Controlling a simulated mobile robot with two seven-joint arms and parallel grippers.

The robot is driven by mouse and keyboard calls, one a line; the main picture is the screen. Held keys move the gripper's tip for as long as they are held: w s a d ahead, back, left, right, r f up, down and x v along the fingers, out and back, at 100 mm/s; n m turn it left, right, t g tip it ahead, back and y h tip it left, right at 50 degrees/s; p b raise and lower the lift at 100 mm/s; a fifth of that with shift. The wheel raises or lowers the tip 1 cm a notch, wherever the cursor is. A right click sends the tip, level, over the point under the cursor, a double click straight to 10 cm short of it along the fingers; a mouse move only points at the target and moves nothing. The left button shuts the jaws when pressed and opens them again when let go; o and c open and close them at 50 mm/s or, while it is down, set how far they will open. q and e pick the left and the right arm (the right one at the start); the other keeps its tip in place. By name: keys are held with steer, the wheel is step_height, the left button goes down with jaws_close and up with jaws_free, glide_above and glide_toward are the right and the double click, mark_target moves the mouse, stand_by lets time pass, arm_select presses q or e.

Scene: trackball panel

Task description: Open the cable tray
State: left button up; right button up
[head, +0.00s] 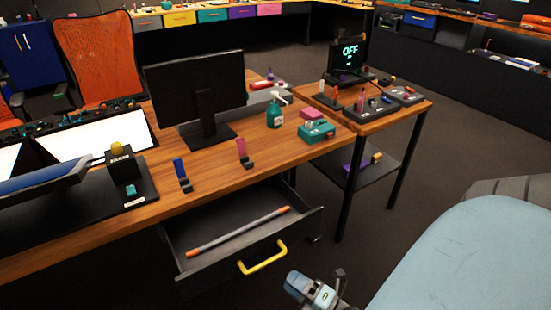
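A dark drawer (190,266) under the wooden desk stands pulled out; I take it to be the cable tray, though I see no label on it. Its yellow bar handle (262,257) is on the front face. A grey rod with orange ends (238,232) lies inside the drawer. My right gripper (338,284) is at the bottom edge, to the right of the handle and apart from it. It is partly cut off, and its finger opening does not show clearly. My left gripper is not in view.
The desk (220,165) carries a monitor (195,85), a green pump bottle (274,112), a teal box (316,131) and small stands. A side table (385,118) with control panels and a screen reading OFF (349,50) stands right of it. Dark floor is clear at right.

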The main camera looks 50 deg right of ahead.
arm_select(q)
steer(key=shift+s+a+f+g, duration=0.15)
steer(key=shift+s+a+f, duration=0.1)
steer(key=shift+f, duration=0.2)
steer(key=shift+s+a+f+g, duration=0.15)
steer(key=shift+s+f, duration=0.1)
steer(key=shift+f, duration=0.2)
arm_select(e)
steer(key=v, duration=0.5)
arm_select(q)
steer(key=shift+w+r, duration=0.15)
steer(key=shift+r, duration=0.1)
